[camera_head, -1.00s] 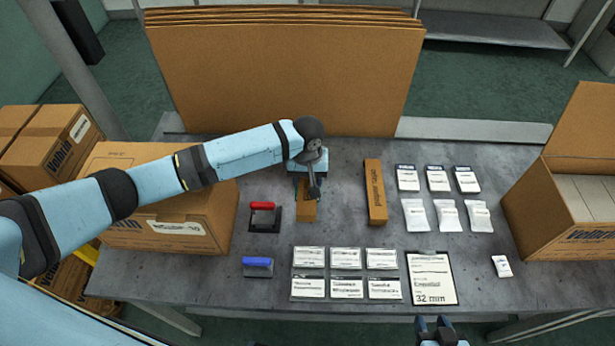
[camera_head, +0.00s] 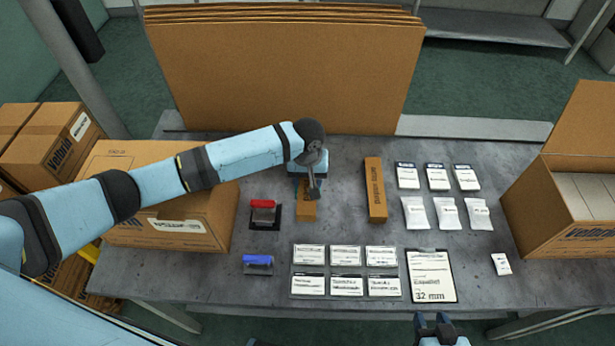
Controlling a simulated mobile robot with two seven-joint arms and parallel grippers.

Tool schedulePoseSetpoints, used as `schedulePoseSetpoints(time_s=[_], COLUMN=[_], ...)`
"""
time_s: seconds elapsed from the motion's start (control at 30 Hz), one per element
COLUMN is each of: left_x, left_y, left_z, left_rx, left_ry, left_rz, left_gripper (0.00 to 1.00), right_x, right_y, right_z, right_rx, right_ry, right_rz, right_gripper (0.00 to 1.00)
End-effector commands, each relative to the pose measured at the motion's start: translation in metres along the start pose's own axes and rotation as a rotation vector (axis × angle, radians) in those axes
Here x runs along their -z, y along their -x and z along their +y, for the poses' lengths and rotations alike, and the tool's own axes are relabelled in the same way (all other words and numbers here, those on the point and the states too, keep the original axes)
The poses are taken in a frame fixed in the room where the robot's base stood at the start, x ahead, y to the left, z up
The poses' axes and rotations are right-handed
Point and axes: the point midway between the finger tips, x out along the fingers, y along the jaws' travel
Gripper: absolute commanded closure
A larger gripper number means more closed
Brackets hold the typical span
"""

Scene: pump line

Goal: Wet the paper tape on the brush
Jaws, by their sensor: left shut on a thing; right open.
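My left gripper (camera_head: 312,187) points down over the middle of the bench. It is shut at a short brown piece (camera_head: 306,213) that looks like the paper tape. My wrist and gripper cover its far part. A light blue part (camera_head: 299,168) shows around the wrist; I cannot tell whether it belongs to the gripper or to a device below. The brush itself is not clearly visible. My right gripper (camera_head: 439,322) is open and empty at the bottom edge of the view, in front of the bench.
A long brown carton (camera_head: 375,190) lies right of my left gripper. A red-handled tool (camera_head: 263,213) and a blue-handled one (camera_head: 258,264) lie left. Cards, white packets (camera_head: 447,213) and a clipboard (camera_head: 431,277) cover the front and right. Large boxes (camera_head: 165,195) flank the bench (camera_head: 520,305).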

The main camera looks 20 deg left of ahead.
Motion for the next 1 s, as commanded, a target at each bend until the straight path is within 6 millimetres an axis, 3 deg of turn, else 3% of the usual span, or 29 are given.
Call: schedulePoseSetpoints(time_s=[1.0], left_x=[0.036], left_y=[0.000], left_z=[0.000], left_rx=[0.000], left_ry=[0.000], left_rz=[0.001], left_gripper=[0.77], right_x=[-0.003], right_y=[-0.002], right_z=[0.001], right_rx=[-0.002], right_ry=[0.000], right_rz=[-0.001], right_gripper=[0.57])
